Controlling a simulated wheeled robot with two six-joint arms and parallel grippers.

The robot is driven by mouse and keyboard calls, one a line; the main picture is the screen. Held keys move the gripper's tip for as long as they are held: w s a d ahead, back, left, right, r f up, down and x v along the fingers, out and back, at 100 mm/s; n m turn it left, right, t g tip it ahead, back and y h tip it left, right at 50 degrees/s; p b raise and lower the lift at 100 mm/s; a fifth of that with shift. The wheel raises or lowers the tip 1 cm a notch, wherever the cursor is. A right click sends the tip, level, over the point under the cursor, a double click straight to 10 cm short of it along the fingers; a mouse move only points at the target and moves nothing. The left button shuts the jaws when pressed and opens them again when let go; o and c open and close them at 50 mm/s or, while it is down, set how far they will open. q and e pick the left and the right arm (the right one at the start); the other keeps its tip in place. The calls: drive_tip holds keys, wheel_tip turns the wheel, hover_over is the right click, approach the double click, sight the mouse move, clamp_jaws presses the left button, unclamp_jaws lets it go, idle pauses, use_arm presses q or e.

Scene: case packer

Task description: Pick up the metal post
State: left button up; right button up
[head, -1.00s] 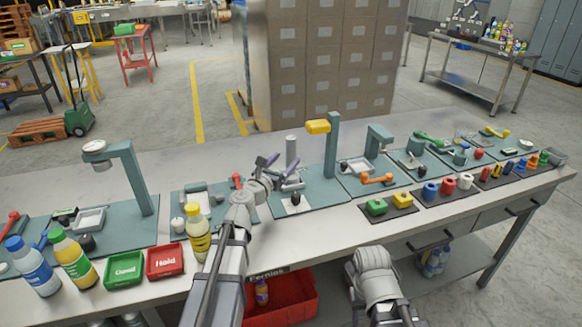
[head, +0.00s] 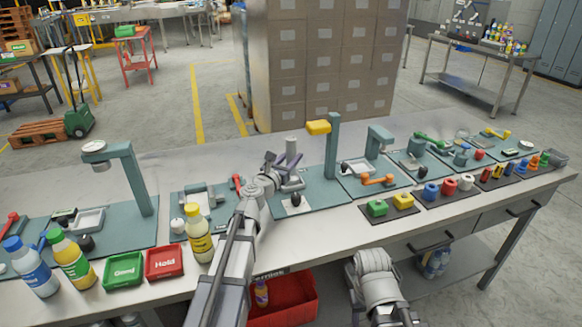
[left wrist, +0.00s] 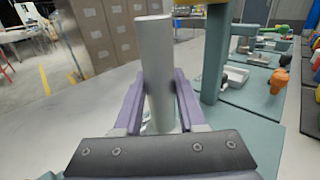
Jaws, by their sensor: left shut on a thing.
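The metal post (head: 291,145) is a plain grey upright cylinder on a teal station plate (head: 325,196) in the middle of the bench. My left gripper (head: 284,162) is at the post, with its purple fingers on either side of it. In the left wrist view the post (left wrist: 155,62) stands between the two fingers, and the gripper (left wrist: 157,100) is shut on it. The post's lower end is partly hidden by the gripper. My right arm shows at the bottom of the head view, but its gripper does not.
A teal stand with a yellow head (head: 318,127) rises just right of the post. A black knob (head: 296,199) is in front. A yellow bottle (head: 199,238) and green and red trays (head: 165,262) stand to the left. Bench space behind the post is clear.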

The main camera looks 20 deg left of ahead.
use_arm(q)
clamp_jaws()
drive_tip(key=shift+r, duration=0.1)
idle(0.5)
wheel_tip(320, 180, up, 18)
drive_tip(key=p, duration=1.8)
